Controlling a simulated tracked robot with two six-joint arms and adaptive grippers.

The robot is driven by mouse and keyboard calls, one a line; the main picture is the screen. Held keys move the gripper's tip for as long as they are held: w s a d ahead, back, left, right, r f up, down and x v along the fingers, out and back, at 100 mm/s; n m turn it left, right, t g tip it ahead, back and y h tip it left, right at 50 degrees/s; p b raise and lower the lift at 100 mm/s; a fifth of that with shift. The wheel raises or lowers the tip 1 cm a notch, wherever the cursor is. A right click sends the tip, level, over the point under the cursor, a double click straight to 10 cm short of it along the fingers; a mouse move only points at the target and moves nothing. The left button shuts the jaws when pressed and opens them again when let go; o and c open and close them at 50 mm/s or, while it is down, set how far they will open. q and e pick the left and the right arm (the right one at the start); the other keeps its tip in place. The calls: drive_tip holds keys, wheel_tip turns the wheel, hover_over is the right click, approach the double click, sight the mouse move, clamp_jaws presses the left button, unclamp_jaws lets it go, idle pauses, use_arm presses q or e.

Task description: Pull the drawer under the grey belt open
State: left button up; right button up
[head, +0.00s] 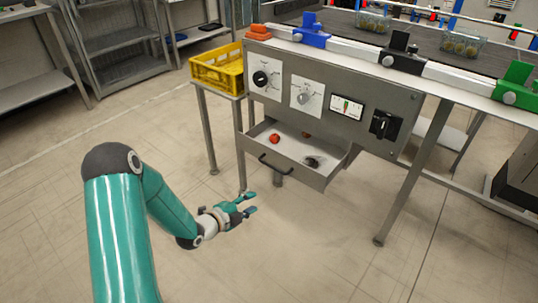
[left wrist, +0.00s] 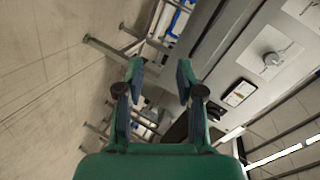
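The grey drawer (head: 318,175) under the grey belt (head: 430,38) stands pulled out from the control panel, and its inside shows. A red round thing (head: 275,138) and a dark thing (head: 311,161) lie in it. Its dark bar handle (head: 275,168) is on the front face. My left gripper (head: 254,203) is below and left of the handle in the head view, apart from it. In the left wrist view its two fingers (left wrist: 158,85) are spread with nothing held between them. My right gripper is not in view.
The grey control panel (head: 376,101) has knobs, a gauge and a black switch above the drawer. A yellow crate (head: 219,74) sits on a small stand at its left. Table legs (head: 400,195) stand at the right. The floor in front is clear.

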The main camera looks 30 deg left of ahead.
sight(270, 166)
use_arm(q)
drive_tip(key=a+r+m+t, duration=0.2)
drive_tip(key=a+r+m, duration=0.2)
drive_tip(key=r, duration=0.2)
drive_tip(key=w+f, duration=0.1)
drive_tip(key=w, duration=0.4)
drive_tip(key=w+d+f+b, duration=0.1)
drive_tip(key=w, duration=0.4)
drive_tip(key=w+f, duration=0.2)
drive_tip(key=w, duration=0.4)
drive_tip(key=shift+d, duration=0.15)
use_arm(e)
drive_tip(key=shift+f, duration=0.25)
use_arm(q)
clamp_jaws()
drive_tip(key=shift+s, duration=0.1)
